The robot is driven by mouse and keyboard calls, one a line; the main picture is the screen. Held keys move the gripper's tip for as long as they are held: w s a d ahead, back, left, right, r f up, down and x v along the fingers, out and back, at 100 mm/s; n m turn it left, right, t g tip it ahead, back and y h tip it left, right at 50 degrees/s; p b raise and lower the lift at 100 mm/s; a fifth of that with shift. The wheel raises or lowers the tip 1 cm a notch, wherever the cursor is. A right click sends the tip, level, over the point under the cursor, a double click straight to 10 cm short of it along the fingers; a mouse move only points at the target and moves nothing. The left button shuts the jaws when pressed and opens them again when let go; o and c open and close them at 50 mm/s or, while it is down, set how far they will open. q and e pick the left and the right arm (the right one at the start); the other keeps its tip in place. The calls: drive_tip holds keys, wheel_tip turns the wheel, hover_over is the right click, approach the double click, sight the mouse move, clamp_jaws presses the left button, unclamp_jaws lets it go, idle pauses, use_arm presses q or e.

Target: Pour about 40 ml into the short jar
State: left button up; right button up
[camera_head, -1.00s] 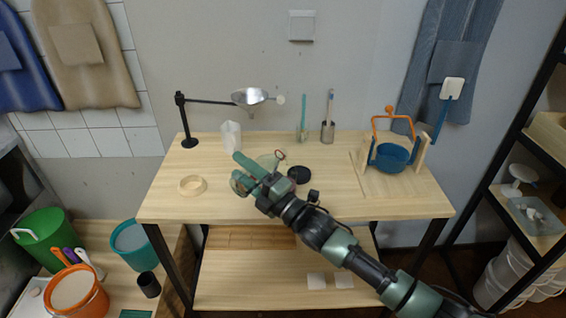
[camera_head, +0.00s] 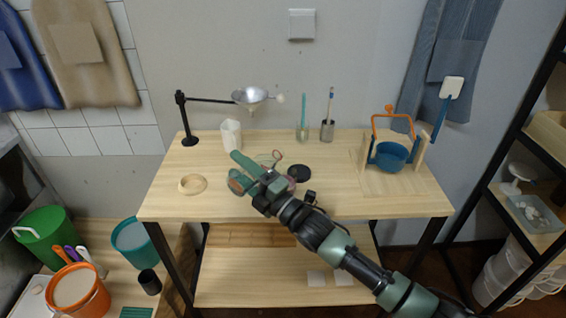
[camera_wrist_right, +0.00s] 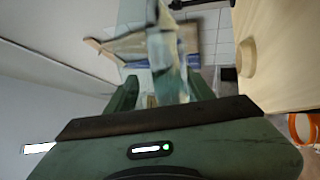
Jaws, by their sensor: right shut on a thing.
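My right gripper (camera_head: 238,172) is over the front middle of the worktable and hides part of what lies behind it. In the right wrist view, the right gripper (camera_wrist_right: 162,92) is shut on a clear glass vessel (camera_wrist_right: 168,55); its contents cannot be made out. In the head view, a clear glass rim (camera_head: 266,158) shows just behind the right fingers; I cannot tell whether it is the held vessel or another. No short jar can be clearly told apart, and the area beneath the right gripper is hidden. My left gripper is not in view.
A wooden ring (camera_head: 192,184) lies at left and a black disc (camera_head: 299,173) right of the gripper. Behind stand a white jug (camera_head: 231,135), a funnel on a stand (camera_head: 250,96) and two brush holders. A blue bowl (camera_head: 391,157) hangs in a wooden cradle at right.

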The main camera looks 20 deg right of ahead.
drive_tip(key=shift+s+a+r+m+p, duration=0.2)
drive_tip(key=shift+r+m+p, duration=0.2)
drive_tip(key=shift+r+p, duration=0.05)
drive_tip(key=shift+s+a, duration=0.2)
drive_tip(key=shift+a, duration=0.05)
idle(0.7)
drive_tip(key=shift+r+m+h+p, duration=0.2)
drive_tip(key=shift+m+h+p, duration=0.1)
idle(0.3)
wheel_tip(320, 180, down, 4)
drive_tip(key=n+y+b, duration=0.1)
drive_tip(key=n+b, duration=0.1)
drive_tip(key=n, duration=0.1)
drive_tip(key=n+g+y+b, duration=0.1)
drive_tip(key=n+b, duration=0.2)
drive_tip(key=n, duration=0.1)
drive_tip(key=shift+w+r, duration=0.1)
drive_tip(key=shift+d+n, duration=0.1)
drive_tip(key=shift+n, duration=0.2)
idle(1.2)
